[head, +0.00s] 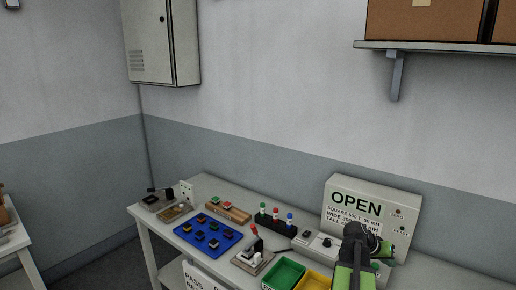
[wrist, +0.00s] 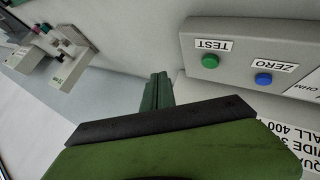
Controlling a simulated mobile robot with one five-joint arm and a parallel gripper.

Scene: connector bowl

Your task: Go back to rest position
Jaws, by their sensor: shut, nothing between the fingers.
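My gripper (head: 385,249) is in front of the lower right part of the grey tester box (head: 345,187) in the head view. In the wrist view its green fingers (wrist: 157,92) are together with nothing between them. The tester box also shows in the wrist view (wrist: 237,75), to the right of the fingertips and apart from them in the picture. It has a green TEST button (wrist: 210,61) and a blue ZERO button (wrist: 264,79). The box display reads OPEN. My arm hides part of the box's lower front in the head view.
The bench (head: 428,272) holds a blue tray (head: 185,232) with several dark parts, a rack (head: 270,222) with coloured-top pieces, a green bin (head: 284,273) and a yellow bin (head: 313,281). A wall shelf (head: 440,46) with boxes is above right.

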